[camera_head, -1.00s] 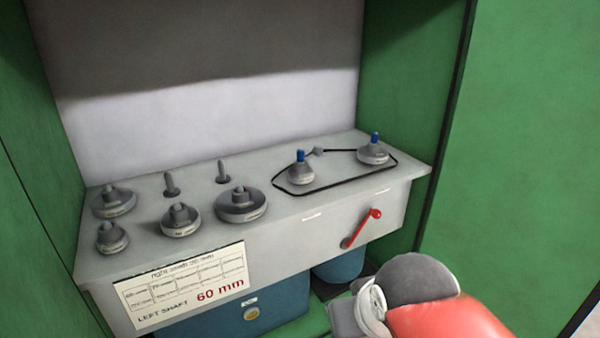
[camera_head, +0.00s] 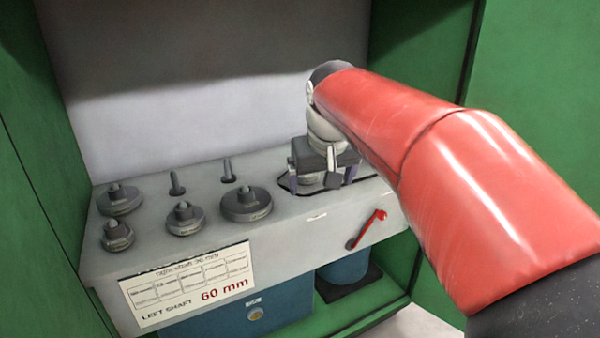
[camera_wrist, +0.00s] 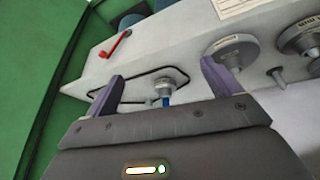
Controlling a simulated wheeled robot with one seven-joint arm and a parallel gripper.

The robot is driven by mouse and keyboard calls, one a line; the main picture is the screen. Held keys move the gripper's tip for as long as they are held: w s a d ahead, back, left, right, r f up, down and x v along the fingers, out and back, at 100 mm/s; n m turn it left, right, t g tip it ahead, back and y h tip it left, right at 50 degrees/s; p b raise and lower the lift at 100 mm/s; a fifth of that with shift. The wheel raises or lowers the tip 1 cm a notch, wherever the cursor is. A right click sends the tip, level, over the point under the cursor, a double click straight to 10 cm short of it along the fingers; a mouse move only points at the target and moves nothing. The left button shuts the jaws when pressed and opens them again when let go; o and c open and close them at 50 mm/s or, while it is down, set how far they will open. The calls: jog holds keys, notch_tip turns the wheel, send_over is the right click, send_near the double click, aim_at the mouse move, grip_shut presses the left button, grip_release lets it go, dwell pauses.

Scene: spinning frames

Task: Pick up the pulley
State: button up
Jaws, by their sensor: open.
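My gripper (camera_head: 322,180) is open above the bench's right part, pointing down, one finger on either side of a small grey pulley (camera_head: 312,181). In the wrist view this pulley (camera_wrist: 171,82) sits on a blue-tipped shaft between the spread fingers (camera_wrist: 161,70), with no visible contact. A thin black belt (camera_wrist: 140,76) loops around that area. The second blue-tipped shaft and its pulley are hidden behind my arm and gripper. Other grey pulleys stand on the bench's left: a large one (camera_head: 246,204), a middle one (camera_head: 185,218), a front-left one (camera_head: 117,234) and a back-left one (camera_head: 120,199).
Two bare pegs (camera_head: 176,184) (camera_head: 228,171) stand behind the pulleys. A red lever (camera_head: 368,228) is on the bench front. A sign (camera_head: 188,283) reads "LEFT SHAFT 60 mm". Green walls (camera_head: 530,90) flank the bench (camera_head: 150,178); a blue motor housing (camera_head: 262,312) is below.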

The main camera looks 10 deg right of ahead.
jog(key=w, duration=1.2)
jog(key=y, duration=0.1)
send_over(309, 178)
jog(key=shift+w+d+f+g, duration=0.15)
jog(key=shift+f+g, duration=0.15)
jog(key=shift+f, duration=0.65)
jog(key=b+x, duration=0.1)
jog(key=x, duration=0.7)
jog(key=shift+w+r, duration=0.1)
jog(key=shift+r, duration=0.1)
jog(key=c, duration=1.2)
